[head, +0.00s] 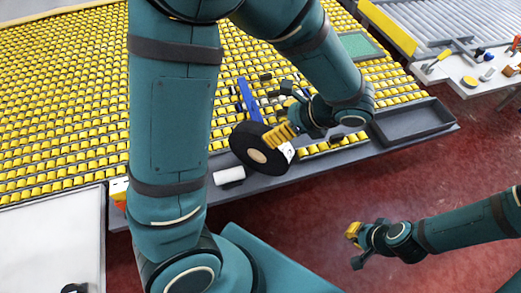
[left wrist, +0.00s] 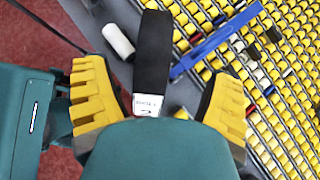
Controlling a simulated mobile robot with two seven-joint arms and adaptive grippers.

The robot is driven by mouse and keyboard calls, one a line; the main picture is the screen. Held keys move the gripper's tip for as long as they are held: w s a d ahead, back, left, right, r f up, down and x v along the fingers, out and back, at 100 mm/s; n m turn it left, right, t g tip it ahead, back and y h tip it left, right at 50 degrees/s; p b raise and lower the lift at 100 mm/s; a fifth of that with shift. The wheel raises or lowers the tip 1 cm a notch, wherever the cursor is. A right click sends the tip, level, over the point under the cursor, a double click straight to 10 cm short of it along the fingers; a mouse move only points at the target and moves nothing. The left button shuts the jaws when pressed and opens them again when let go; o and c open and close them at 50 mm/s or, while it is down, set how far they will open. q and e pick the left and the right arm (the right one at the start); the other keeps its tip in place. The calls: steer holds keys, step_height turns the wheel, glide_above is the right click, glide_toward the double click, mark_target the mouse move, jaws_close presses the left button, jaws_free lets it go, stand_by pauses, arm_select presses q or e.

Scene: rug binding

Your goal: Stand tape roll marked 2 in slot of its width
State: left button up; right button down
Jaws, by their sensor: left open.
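A large black tape roll (head: 254,146) with a pale core stands on edge, leaning, at the front edge of the roller table. Its white label (left wrist: 148,104) bears print too small to read surely. My left gripper (head: 284,134) is open at the roll. In the left wrist view the roll (left wrist: 153,48) shows edge-on between the spread yellow fingers, with visible gaps on both sides. A blue bar (head: 248,98) lies on the rollers behind, with small dark pieces near it; I cannot make out slots. My right gripper (head: 355,246) hangs empty over the red floor.
A white cylinder (head: 229,175) lies on the grey front ledge, left of the roll. An empty dark tray (head: 415,121) is at the table's right end. Small tools lie on the side bench (head: 454,88). Yellow rollers (head: 70,110) fill the left.

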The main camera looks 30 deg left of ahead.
mark_target(264, 131)
arm_select(q)
steer(key=shift+x, duration=1)
steer(key=x, duration=0.1)
steer(key=b+x, duration=0.1)
steer(key=x, duration=0.3)
steer(key=shift+s+d+f+b, duration=0.2)
steer(key=shift+s+f+b, duration=0.1)
steer(key=shift+r, duration=0.1)
steer(key=c, duration=1.4)
